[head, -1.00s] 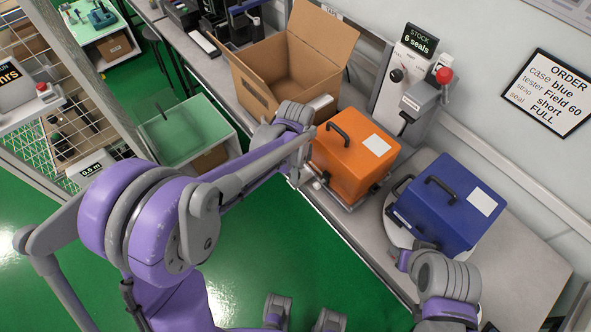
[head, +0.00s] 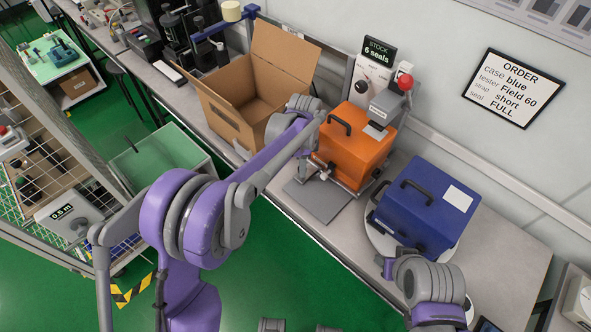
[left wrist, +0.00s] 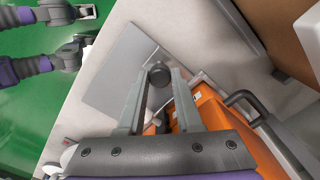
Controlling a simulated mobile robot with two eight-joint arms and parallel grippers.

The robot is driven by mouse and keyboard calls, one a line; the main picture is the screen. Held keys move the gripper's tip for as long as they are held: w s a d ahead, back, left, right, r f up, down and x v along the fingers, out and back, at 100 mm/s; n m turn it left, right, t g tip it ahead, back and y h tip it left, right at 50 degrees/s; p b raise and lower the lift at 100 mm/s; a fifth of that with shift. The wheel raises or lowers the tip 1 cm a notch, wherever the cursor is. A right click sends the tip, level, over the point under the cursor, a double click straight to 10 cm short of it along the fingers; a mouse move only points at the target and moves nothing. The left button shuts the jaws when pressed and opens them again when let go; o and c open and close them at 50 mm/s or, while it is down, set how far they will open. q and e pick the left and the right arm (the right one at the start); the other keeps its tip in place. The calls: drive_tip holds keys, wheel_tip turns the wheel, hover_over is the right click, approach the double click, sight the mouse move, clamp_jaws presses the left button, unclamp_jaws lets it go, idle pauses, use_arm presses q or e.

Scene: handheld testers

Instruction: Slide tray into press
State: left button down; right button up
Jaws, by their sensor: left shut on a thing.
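The orange case (head: 353,150) with a black handle sits on the tray (head: 343,184), partly under the grey head (head: 388,108) of the press. My left gripper (head: 305,168) is at the tray's front left side. In the left wrist view its fingers (left wrist: 160,82) are shut on a dark round knob (left wrist: 158,73), which looks like the tray's. A bare grey plate (head: 318,200) lies in front of the tray. My right gripper (head: 389,266) is beside the blue case at the lower right; its jaws are too unclear to read.
The blue case (head: 424,205) stands on a round white base (head: 376,236) to the right. An open cardboard box (head: 222,108) stands on the bench to the left. The press has a red knob (head: 405,82). Bare bench (head: 495,250) lies right of the blue case.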

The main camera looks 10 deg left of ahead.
use_arm(q)
drive_tip(key=shift+w+d+r, duration=0.1)
drive_tip(key=shift+w, duration=0.1)
drive_tip(key=c, duration=0.8)
unclamp_jaws()
drive_tip(key=shift+c, duration=0.2)
drive_tip(key=shift+o, duration=1.4)
drive_tip(key=shift+d, duration=0.1)
wheel_tip(320, 180, up, 11)
drive_tip(key=shift+f, duration=0.2)
